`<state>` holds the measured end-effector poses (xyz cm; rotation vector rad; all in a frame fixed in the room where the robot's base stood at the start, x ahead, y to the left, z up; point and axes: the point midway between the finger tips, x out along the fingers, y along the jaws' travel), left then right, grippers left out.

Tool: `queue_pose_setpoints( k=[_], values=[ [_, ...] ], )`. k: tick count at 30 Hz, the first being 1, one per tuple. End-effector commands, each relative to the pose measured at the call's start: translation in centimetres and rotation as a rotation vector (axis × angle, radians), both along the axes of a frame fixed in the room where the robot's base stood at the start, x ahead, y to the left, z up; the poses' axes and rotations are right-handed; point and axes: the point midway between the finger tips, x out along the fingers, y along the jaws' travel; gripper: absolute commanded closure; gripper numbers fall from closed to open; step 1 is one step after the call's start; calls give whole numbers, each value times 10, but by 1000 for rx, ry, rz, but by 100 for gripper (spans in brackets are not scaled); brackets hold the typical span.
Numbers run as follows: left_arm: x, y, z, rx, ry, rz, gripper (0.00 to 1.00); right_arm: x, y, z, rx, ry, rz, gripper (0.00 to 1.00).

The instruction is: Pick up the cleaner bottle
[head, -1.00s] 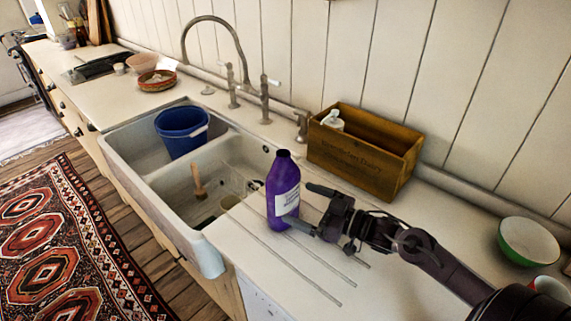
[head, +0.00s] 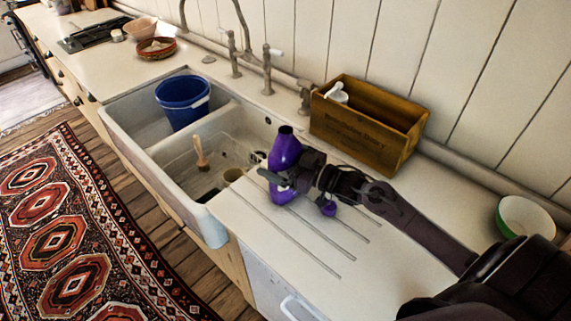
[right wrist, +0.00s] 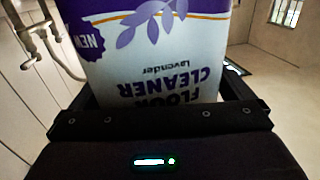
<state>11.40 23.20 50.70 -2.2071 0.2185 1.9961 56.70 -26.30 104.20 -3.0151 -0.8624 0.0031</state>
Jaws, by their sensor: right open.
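The purple cleaner bottle (head: 285,151) stands upright on the ribbed drainboard just right of the sink. Its white floor cleaner label fills the middle of the right wrist view (right wrist: 150,62), upside down. My right gripper (head: 284,178) has come in from the right and is at the bottle's body. Its jaws are open, with the bottle between the fingers. The near finger shows in front of the bottle; the far one is mostly hidden in the head view. My left gripper is out of view.
A wooden box (head: 366,143) with a white item stands behind the bottle by the wall. The sink (head: 222,216) holds a blue bucket (head: 182,103) and a wooden-handled brush (head: 201,152). A green bowl (head: 525,217) is far right. The front drainboard is clear.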

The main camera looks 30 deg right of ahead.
Motion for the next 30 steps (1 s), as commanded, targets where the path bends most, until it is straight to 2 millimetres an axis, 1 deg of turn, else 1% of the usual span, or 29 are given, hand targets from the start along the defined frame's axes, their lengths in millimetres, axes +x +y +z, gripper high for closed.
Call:
queue_pose_setpoints(
  k=[8, 18, 19, 30],
  values=[
    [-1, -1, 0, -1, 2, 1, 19, 2, 2, -1, -1, 1, 0, 0],
    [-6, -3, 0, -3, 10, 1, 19, 2, 2, 0, -1, 1, 0, 44],
    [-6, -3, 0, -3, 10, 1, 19, 2, 2, -1, -1, 1, 0, 47],
    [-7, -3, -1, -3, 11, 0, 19, 3, 1, 3, 0, -4, 0, 47]
  ],
)
